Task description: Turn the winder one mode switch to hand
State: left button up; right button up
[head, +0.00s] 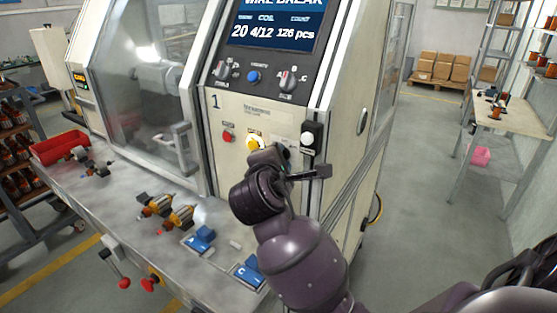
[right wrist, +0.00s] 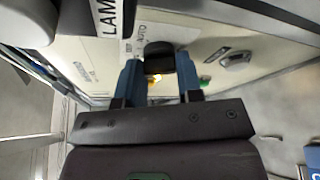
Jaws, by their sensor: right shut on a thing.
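Winder one (head: 238,107) is the cream cabinet marked 1, with a sloped screen panel. Its mode switch is a black knob (right wrist: 159,56) beside an AUTO label in the right wrist view. My right gripper (right wrist: 160,80) has its two blue fingers on either side of this knob and is shut on it. In the head view my right gripper (head: 278,152) is against the lower panel, and the wrist hides the knob. I cannot read which position the knob points to. My left gripper is not in view.
A red button (head: 228,137), a yellow-ringed button (head: 254,144) and a black box with a white button (head: 307,139) surround the gripper closely. Armatures (head: 180,217) and blue blocks (head: 248,273) lie on the grey bench (head: 130,190).

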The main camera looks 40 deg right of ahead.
jog(key=shift+n+g, duration=0.8)
jog(key=shift+n, duration=0.6)
jog(key=o, duration=0.9)
jog(key=shift+r, duration=0.1)
jog(key=v, duration=1)
jog(key=shift+s+a+r, duration=0.2)
jog(key=shift+a, duration=0.1)
